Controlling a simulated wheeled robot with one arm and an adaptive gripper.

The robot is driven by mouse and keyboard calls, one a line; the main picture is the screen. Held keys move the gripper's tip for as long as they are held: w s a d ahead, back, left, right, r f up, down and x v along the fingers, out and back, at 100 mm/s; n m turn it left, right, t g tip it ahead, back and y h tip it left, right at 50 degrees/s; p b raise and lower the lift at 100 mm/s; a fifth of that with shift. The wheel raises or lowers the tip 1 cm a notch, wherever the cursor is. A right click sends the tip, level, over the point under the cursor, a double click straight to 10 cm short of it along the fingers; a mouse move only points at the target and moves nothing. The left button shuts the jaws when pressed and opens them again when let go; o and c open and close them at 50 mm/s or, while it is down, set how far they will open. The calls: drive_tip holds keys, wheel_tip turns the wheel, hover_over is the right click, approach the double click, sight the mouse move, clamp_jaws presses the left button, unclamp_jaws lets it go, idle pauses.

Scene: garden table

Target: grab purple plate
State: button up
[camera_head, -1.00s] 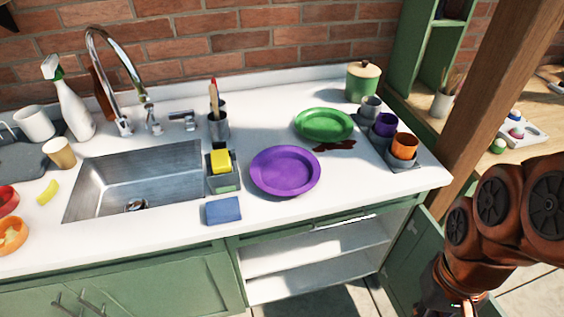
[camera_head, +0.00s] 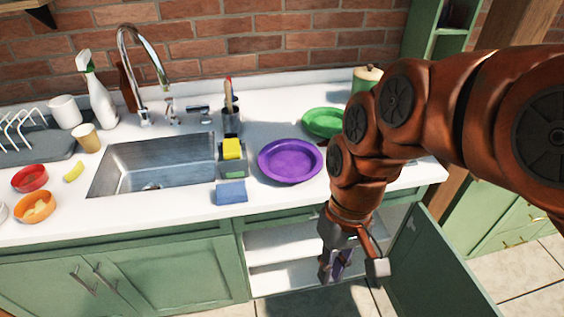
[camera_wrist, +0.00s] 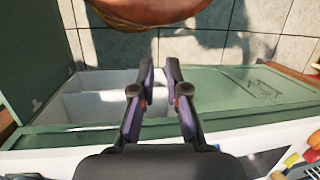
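The purple plate (camera_head: 290,161) lies flat on the white counter, right of the sink, in the head view. My gripper (camera_head: 340,268) hangs in front of the counter, lower than the plate and to its right, before the open cabinet. In the wrist view my gripper (camera_wrist: 160,72) shows two fingers spread apart with nothing between them. The plate cannot be made out in the wrist view.
A green plate (camera_head: 322,122) lies behind, partly hidden by my arm. A sponge caddy (camera_head: 232,163) and a blue cloth (camera_head: 231,192) sit left of the purple plate. The sink (camera_head: 150,165) is further left. An open green cabinet door (camera_head: 440,265) stands at the right.

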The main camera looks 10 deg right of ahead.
drive_tip(key=w+a+r+g+y+p, duration=0.1)
drive_tip(key=w+a+r+y, duration=0.1)
drive_tip(key=w, duration=0.3)
drive_tip(key=w+a+r+y, duration=0.2)
drive_tip(key=w+a, duration=0.1)
drive_tip(key=w, duration=0.1)
drive_tip(key=m+t+y+p, duration=0.2)
drive_tip(key=y, duration=0.6)
hover_over(315, 174)
drive_tip(key=s+a, duration=0.1)
drive_tip(key=s, duration=0.2)
wheel_tip(315, 174, down, 4)
drive_tip(key=d+f+m+t, duration=0.1)
drive_tip(key=d+f, duration=0.1)
drive_tip(key=d, duration=0.1)
drive_tip(key=w+d+f+m+t, duration=0.1)
drive_tip(key=d+f, duration=0.1)
drive_tip(key=d, duration=0.1)
drive_tip(key=w+d+f+m+t+y, duration=0.1)
drive_tip(key=d+f, duration=0.1)
drive_tip(key=d, duration=0.1)
drive_tip(key=shift+w+f+p, duration=0.15)
drive_tip(key=shift+f+p, duration=0.1)
drive_tip(key=shift+p, duration=0.1)
drive_tip(key=shift+p+x, duration=1.4)
drive_tip(key=shift+x, duration=2.25)
drive_tip(key=shift+a, duration=0.15)
clamp_jaws()
